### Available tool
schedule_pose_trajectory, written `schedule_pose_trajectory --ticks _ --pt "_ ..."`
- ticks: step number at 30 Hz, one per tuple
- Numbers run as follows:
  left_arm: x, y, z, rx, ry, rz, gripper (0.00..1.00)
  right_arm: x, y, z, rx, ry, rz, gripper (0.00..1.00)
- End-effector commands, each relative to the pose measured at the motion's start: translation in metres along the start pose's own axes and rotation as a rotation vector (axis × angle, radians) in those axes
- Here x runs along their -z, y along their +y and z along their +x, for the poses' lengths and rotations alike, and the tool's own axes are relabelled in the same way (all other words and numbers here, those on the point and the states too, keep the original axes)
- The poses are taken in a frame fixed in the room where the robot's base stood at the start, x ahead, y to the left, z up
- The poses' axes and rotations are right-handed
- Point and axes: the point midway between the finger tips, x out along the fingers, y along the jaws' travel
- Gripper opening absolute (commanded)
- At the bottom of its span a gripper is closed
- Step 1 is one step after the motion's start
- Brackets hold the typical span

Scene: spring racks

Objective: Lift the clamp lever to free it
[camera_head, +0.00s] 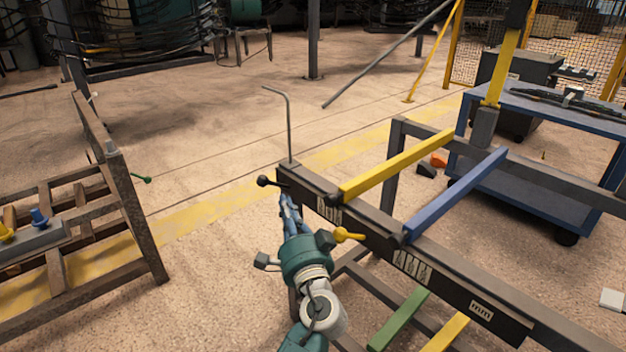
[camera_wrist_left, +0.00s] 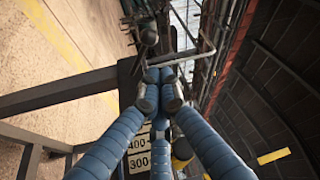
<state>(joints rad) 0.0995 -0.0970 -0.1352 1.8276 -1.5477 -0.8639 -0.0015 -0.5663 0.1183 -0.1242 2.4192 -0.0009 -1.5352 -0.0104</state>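In the left wrist view a dark knob (camera_wrist_left: 148,36) shows just beyond my fingertips. My left gripper (camera_head: 287,201) is at the rack's corner, just below and right of the black knob. Its blue fingers come together at the tips in the left wrist view (camera_wrist_left: 158,80), with nothing clearly held between them. Contact with the lever cannot be told. My right gripper is not in view.
A bent grey rod (camera_head: 289,125) stands up at the rack's corner. A yellow bar (camera_head: 397,167) and a blue bar (camera_head: 456,195) lie across the rack. A yellow-knobbed lever (camera_head: 349,235) sits right of my wrist. A brown frame (camera_head: 135,220) stands left, with free floor between.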

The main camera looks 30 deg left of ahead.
Motion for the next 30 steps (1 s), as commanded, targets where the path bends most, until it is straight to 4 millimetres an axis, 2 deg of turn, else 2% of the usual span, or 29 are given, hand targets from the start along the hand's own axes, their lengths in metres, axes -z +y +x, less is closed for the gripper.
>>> schedule_pose_trajectory --ticks 5,12,18,23,30 --pt "0.001 -0.005 0.018 0.012 0.0 0.005 0.0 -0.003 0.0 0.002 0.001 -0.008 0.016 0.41" --pt "0.001 -0.005 0.062 0.011 0.0 0.004 0.0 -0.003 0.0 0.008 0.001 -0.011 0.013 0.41" --pt "0.001 -0.004 0.09 0.009 0.0 0.004 0.0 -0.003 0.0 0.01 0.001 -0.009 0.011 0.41" --pt "0.001 -0.003 0.099 0.007 0.001 0.003 0.0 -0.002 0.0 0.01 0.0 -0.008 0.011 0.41" --pt "0.001 -0.003 0.1 0.007 0.0 0.003 0.0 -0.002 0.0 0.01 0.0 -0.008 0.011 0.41"
